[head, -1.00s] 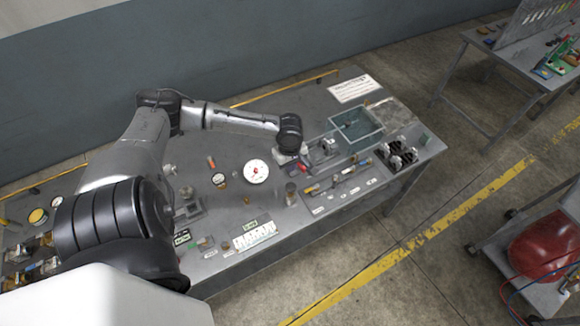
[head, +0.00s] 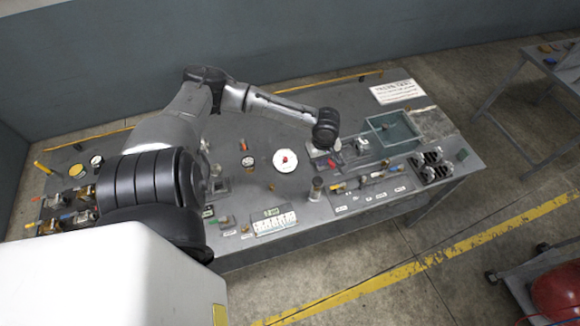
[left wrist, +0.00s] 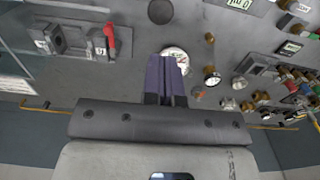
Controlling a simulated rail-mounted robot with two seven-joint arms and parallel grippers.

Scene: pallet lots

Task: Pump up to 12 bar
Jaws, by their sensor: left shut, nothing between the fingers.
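A round white dial with a red centre (head: 285,160) lies on the grey bench. In the left wrist view the white dial (left wrist: 174,52) is partly hidden behind my fingers. A red lever-like piece (left wrist: 110,38) stands beside a grey block with a round opening (left wrist: 50,40). I cannot tell for certain which part is the pump, and no pressure reading is legible. My left gripper (left wrist: 167,62) is shut and empty, its dark blue fingers together above the bench. In the head view its fingers are hidden by my arm. My right gripper is not in view.
The grey bench (head: 240,128) carries a teal-rimmed open tray (head: 391,132), a dark block with round holes (head: 431,165), a white sheet (head: 397,91) and a white multi-slot strip (head: 272,222). Small valves and fittings (left wrist: 290,75) crowd one side. A red tank (head: 560,295) stands at lower right.

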